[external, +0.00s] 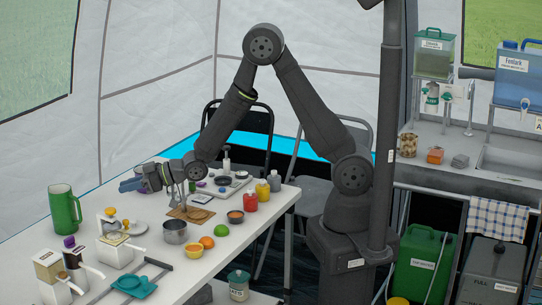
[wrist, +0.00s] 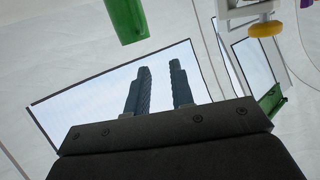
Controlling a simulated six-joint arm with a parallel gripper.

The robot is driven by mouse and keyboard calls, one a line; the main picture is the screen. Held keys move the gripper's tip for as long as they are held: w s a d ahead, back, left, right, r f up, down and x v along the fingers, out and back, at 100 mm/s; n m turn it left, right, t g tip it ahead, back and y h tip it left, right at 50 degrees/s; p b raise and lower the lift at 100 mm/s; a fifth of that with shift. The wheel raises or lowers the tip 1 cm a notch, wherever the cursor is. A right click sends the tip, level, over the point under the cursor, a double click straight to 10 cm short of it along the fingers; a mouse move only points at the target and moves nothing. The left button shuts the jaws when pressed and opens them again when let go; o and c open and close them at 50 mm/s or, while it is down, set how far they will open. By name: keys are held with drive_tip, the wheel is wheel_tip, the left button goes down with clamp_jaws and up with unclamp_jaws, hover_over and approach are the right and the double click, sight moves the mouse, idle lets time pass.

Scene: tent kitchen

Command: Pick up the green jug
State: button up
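The green jug (external: 65,210) stands upright on the white table at the far left, its handle on the right side. Part of the green jug also shows at the top edge of the wrist view (wrist: 127,18), where it appears upside down. My gripper (external: 128,185) is above the back part of the table, to the right of the jug and apart from it. In the wrist view my gripper's two dark fingers (wrist: 160,67) stand apart with an empty gap between them. The jug's base is out of the wrist view.
White dispensers (external: 114,250) with coloured tops stand in front and right of the jug. A steel pot (external: 175,232), a wooden board (external: 190,213), fruit and sauce bottles (external: 250,201) crowd the table's right part. A teal pan (external: 135,285) lies at the front.

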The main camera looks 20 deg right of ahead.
drive_tip(key=w+a+f+n+g, duration=0.2)
drive_tip(key=w+a+n+g, duration=0.1)
drive_tip(key=a, duration=0.4)
drive_tip(key=n+g+h, duration=0.2)
drive_tip(key=g, duration=0.1)
approach(73, 221)
drive_tip(key=a+r, duration=0.2)
drive_tip(key=x, duration=0.7)
drive_tip(key=shift+s+a+f, duration=0.1)
drive_tip(key=shift+a+f, duration=0.15)
drive_tip(key=shift+f, duration=0.05)
clamp_jaws()
